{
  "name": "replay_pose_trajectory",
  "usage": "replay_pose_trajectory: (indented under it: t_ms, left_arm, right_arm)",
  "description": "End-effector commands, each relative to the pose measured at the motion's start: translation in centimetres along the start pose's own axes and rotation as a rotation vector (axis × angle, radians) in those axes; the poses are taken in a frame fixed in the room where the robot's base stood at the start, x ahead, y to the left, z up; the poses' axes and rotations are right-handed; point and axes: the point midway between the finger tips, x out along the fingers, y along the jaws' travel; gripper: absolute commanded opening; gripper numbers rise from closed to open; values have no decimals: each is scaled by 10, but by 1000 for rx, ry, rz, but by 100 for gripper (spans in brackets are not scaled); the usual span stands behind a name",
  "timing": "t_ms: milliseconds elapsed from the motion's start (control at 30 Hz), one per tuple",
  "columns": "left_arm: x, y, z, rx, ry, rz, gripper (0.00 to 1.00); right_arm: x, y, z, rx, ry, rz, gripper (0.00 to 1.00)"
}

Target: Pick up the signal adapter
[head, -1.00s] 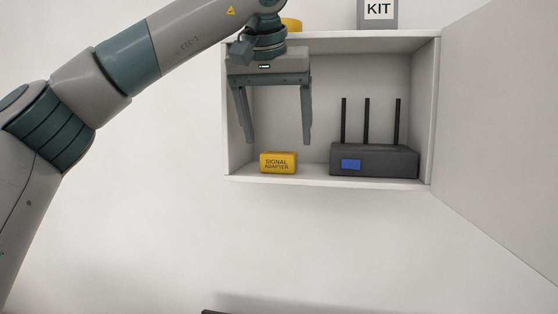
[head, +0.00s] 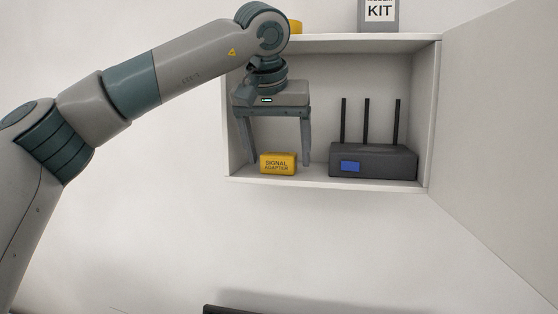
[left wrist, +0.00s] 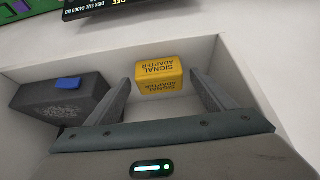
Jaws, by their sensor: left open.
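The signal adapter (head: 278,164) is a small yellow box with black lettering. It sits on the floor of the open wall cabinet, at the left. It also shows in the left wrist view (left wrist: 159,77), between the two fingertips. My left gripper (head: 279,163) points down into the cabinet with its fingers wide open. One finger is to each side of the adapter, with a gap on both sides in the head view. Nothing is held. My right gripper is not in view.
A dark router (head: 373,162) with three upright antennas and a blue patch stands right of the adapter. The cabinet (head: 330,184) has its door (head: 500,130) open on the right. A grey KIT box (head: 378,15) and a yellow object (head: 295,27) are on top.

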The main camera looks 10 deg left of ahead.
Motion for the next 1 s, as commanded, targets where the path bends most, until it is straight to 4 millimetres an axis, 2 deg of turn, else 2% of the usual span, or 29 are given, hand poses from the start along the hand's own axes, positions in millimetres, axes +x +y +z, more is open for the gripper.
replay_pose_trajectory:
  t_ms: [300, 333, 500, 533, 1000]
  left_arm:
    - [0, 0, 0, 0, 0, 0, 77]
    - [0, 0, 0, 0, 0, 0, 74]
    - [0, 0, 0, 0, 0, 0, 34]
    - [0, 0, 0, 0, 0, 0, 31]
    - [-5, 0, -3, -1, 2, 0, 31]
  right_arm:
    - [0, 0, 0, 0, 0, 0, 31]
    - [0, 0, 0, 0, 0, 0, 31]
    - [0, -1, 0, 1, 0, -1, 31]
    - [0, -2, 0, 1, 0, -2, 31]
    - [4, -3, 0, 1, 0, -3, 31]
